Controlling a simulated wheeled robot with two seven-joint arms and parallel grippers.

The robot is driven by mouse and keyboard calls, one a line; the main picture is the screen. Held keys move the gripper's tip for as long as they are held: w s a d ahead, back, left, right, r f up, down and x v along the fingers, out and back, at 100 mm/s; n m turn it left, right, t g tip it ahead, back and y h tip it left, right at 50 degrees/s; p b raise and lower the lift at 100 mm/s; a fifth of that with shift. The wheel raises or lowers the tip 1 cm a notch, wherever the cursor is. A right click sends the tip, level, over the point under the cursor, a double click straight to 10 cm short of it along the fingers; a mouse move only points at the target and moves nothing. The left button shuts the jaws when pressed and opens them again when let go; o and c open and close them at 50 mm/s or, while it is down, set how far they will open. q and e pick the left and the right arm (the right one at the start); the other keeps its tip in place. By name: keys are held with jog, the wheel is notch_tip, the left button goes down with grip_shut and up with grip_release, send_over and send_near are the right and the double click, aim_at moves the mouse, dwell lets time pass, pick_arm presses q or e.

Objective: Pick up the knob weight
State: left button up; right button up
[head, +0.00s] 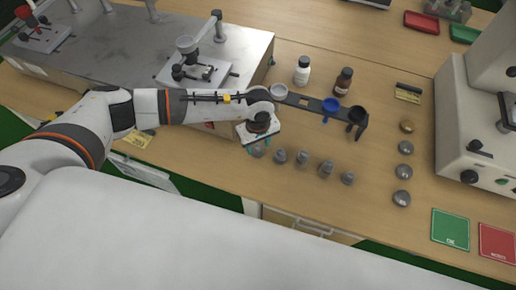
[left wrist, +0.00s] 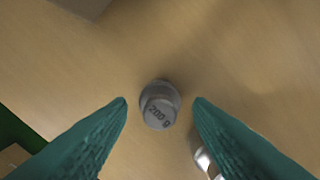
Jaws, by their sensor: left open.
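A grey metal knob weight marked "200 g" (left wrist: 159,106) stands upright on the wooden bench in the left wrist view, centred between my fingers. In the head view the leftmost weight (head: 257,151) of a row shows just at my left gripper (head: 256,143). The gripper points down with its teal fingers open, one on each side of the weight in the wrist view, with clear gaps. How far above the weight the fingertips are, I cannot tell. My right gripper is not in view.
Several more knob weights (head: 302,158) stand in a row to the right; one shiny weight (left wrist: 202,157) is close to my right-hand finger. A dark rack (head: 310,102) with cups is behind, and a metal-topped platform (head: 130,50) is at left. Domed weights (head: 402,198) stand farther right.

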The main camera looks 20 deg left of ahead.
aim_at(258, 146)
pick_arm(q)
jog(key=shift+c, duration=0.6)
grip_shut()
notch_tip(258, 146, up, 10)
jog(key=b, duration=0.2)
jog(key=shift+f+b, duration=3.6)
jog(key=shift+b, duration=0.25)
jog(key=shift+r, duration=0.1)
